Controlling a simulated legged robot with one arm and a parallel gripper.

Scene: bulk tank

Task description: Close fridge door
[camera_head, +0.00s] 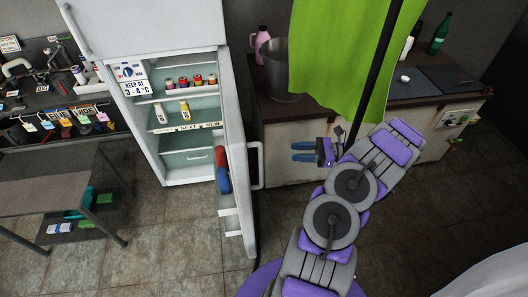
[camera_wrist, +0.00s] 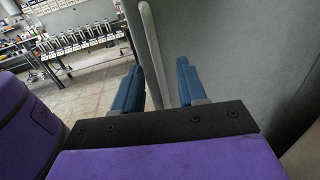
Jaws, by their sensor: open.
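The fridge (camera_head: 195,120) stands with its lower door (camera_head: 238,140) swung wide open toward me, its shelves and inside in view. The door's light vertical handle (camera_head: 257,168) is on the outer face, on the right. My gripper (camera_head: 294,152) with blue fingers is open and empty, to the right of the handle and pointing left at it, with a gap in the head view. In the wrist view the handle (camera_wrist: 153,55) shows between the two fingers, in front of the grey door face (camera_wrist: 230,60). How far it is from the fingertips is hard to tell there.
A counter (camera_head: 285,120) with a metal pot (camera_head: 288,70) and a pink jug (camera_head: 261,42) is behind my gripper. A green cloth (camera_head: 340,60) hangs above it. A metal table (camera_head: 60,180) stands left of the fridge. The tiled floor (camera_head: 150,235) before the fridge is clear.

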